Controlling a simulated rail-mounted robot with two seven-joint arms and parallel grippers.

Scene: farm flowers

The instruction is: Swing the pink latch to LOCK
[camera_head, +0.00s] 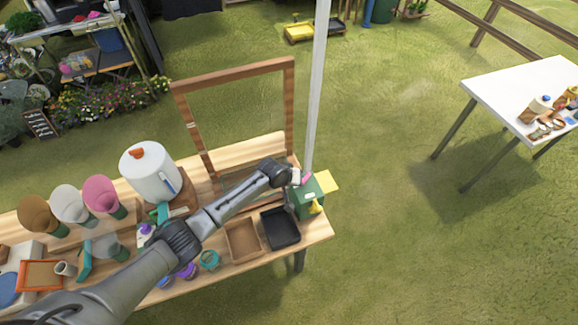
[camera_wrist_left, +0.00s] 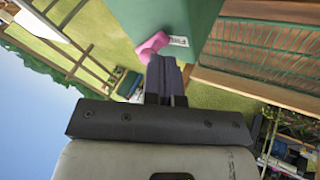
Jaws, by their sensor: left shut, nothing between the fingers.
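The pink latch (camera_wrist_left: 153,46) sits on the face of a green box (camera_wrist_left: 190,14) in the left wrist view, beside a small white label (camera_wrist_left: 179,41) whose lettering is too small to read surely. In the head view the green box (camera_head: 306,203) stands at the table's right end, and the pink latch (camera_head: 307,178) shows as a small patch near its top. My left gripper (camera_wrist_left: 165,66) is shut and empty, its fingertips close to the latch; I cannot tell if they touch. It reaches the box from the left in the head view (camera_head: 290,177). My right gripper is not in view.
A white lidded container (camera_head: 148,165) stands left.

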